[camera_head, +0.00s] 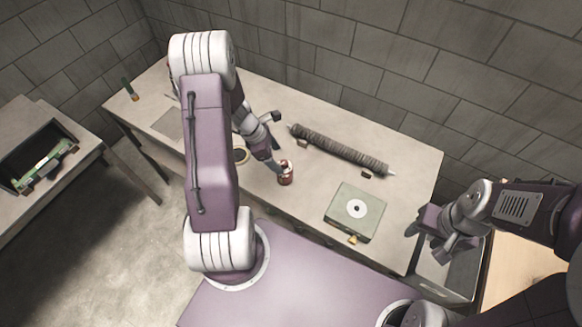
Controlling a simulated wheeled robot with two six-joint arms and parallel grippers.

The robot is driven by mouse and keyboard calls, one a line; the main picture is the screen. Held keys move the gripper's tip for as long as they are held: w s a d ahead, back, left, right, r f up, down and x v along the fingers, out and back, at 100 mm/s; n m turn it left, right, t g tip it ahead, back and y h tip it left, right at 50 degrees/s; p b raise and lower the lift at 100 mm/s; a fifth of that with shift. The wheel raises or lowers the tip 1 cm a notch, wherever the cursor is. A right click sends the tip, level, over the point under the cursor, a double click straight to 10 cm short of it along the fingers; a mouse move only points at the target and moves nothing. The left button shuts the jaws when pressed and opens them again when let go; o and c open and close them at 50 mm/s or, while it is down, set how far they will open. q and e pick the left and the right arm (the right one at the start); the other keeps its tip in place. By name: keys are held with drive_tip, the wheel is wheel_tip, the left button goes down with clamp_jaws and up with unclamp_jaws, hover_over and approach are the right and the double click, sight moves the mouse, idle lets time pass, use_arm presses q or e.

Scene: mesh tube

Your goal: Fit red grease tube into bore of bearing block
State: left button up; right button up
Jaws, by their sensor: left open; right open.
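The red grease tube (286,178) stands upright near the middle of the table. My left gripper (279,166) is open right at the tube, with its fingers beside the upper part; whether they touch it I cannot tell. The bearing block (343,203) is a flat, pale green square to the right of the tube, with a white ring around a dark bore in its top face. The bore looks empty. My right gripper (432,240) is open and empty, off the table's right end, to the right of the block.
A long dark ribbed roller (340,150) lies behind the tube and block. A small brass piece (352,239) is at the block's front edge. A round ring-like item (241,156) lies left of the tube, partly hidden by my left arm. A grey bin (445,278) stands below my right gripper.

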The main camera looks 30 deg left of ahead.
sight(281, 162)
use_arm(q)
drive_tip(key=shift+s+a+f, duration=0.15)
drive_tip(key=shift+a+f, duration=0.1)
drive_tip(key=shift+f, duration=0.2)
drive_tip(key=shift+w+d+f+b, duration=0.15)
drive_tip(key=shift+w+d+f, duration=0.1)
drive_tip(key=shift+d+f, duration=0.3)
drive_tip(key=shift+w+d+f+b, duration=0.15)
drive_tip(key=shift+w+d+f, duration=0.15)
drive_tip(key=shift+f, duration=0.3)
drive_tip(key=shift+w+d+f, duration=0.1)
drive_tip(key=shift+d+f, duration=0.1)
drive_tip(key=shift+f, duration=0.1)
drive_tip(key=x, duration=0.3)
drive_tip(key=shift+s+d+f, duration=0.1)
drive_tip(key=shift+s+f, duration=0.15)
drive_tip(key=shift+f, duration=0.2)
drive_tip(key=shift+w+d+f, duration=0.25)
drive_tip(key=shift+w+f, duration=0.1)
drive_tip(key=shift+f, duration=0.05)
drive_tip(key=shift+s+a, duration=0.1)
drive_tip(key=shift+s, duration=0.05)
drive_tip(key=c, duration=1.2)
drive_tip(key=shift+r, duration=0.1)
drive_tip(key=c, duration=0.4)
use_arm(e)
drive_tip(key=shift+f, duration=0.45)
